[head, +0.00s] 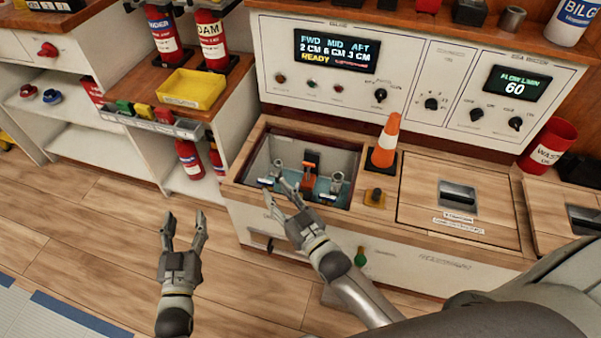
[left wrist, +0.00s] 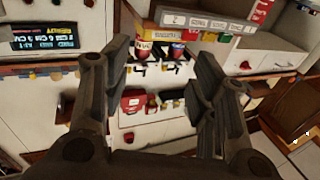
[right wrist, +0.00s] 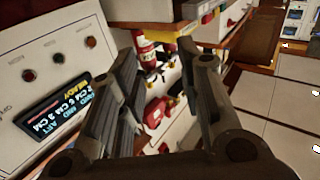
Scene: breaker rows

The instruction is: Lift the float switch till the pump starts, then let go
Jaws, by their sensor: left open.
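In the head view, the open well (head: 262,160) in the counter holds an upright orange part with a black top (head: 309,178), which looks like the float switch. Grey fittings stand on both sides of it above blue at the bottom. My right gripper (head: 277,186) is open and empty over the well's front left edge, left of the orange part and apart from it. My left gripper (head: 185,220) is open and empty over the floor, left of the counter. Both wrist views show parted fingers with nothing between them. I cannot tell whether the pump runs.
The panel display (head: 336,51) reads FWD 2 CM, MID 6 CM, AFT 3 CM and READY. An orange cone (head: 385,142) stands right of the well, behind a small yellow-based knob (head: 375,197). A closed hatch (head: 420,199) lies further right. A yellow tray (head: 191,88) sits left.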

